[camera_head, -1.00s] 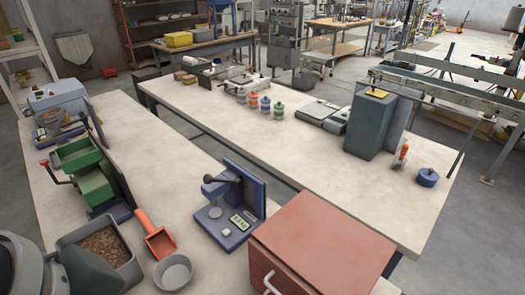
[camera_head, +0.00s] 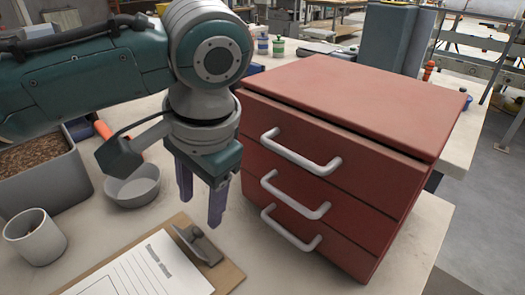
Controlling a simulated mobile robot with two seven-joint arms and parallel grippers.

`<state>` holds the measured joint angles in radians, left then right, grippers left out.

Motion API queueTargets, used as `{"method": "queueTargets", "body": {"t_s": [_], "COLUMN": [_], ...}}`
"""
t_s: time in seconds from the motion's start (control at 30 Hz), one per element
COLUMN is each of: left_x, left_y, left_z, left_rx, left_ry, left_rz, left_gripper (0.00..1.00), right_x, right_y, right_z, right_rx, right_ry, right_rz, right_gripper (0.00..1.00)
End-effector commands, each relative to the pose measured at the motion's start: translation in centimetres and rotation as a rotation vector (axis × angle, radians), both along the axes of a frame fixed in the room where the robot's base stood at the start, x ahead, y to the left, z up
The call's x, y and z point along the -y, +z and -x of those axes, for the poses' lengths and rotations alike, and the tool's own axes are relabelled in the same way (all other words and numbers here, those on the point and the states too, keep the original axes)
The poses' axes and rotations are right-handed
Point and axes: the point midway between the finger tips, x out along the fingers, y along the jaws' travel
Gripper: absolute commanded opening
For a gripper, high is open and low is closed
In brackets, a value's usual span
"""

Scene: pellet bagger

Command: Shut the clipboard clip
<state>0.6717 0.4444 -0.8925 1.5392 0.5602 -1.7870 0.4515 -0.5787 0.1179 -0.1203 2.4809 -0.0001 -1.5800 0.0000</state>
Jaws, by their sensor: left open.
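The clipboard (camera_head: 228,276) lies on the table at the bottom centre of the head view, with a printed white sheet (camera_head: 140,275) on it. Its grey metal clip (camera_head: 199,244) sits at the board's upper right end, with a raised lever part. I cannot tell for sure how far the clip stands open. My left gripper (camera_head: 201,210) points down just above and behind the clip, apart from it. Its two purple fingers are spread and empty. My right gripper is not in view.
A red drawer cabinet (camera_head: 355,95) with three white handles stands close to the right of my gripper. A grey bowl (camera_head: 133,188), a white mug (camera_head: 35,238) and a grey bin of pellets (camera_head: 65,190) are on the left. Bare table lies between clipboard and cabinet.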

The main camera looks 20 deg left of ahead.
Motion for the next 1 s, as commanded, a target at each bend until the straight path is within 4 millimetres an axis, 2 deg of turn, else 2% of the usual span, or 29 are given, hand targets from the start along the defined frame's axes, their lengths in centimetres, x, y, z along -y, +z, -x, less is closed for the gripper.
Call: {"method": "queueTargets", "body": {"t_s": [0.1,0.3,0.47,0.7,1.0], "left_x": [-0.6,-1.2,-1.4,-1.4,-1.4], "left_y": [-2.6,-5.4,-6.2,-6.2,-6.1], "left_z": [-0.1,-0.3,-0.4,-0.4,-0.4], "left_rx": [-0.003,0.000,0.001,0.002,0.002], "left_ry": [0.001,-0.001,-0.002,-0.004,-0.004], "left_rz": [-0.002,0.000,0.000,0.001,0.002], "left_gripper": [0.56,0.56,0.56,0.56,0.23], "right_x": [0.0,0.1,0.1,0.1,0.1], "right_y": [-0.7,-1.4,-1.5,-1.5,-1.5], "right_z": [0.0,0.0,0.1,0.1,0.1], "right_rx": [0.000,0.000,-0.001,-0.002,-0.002], "right_ry": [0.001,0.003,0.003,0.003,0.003], "right_rz": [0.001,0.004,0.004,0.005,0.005], "right_gripper": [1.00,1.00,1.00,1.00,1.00]}}
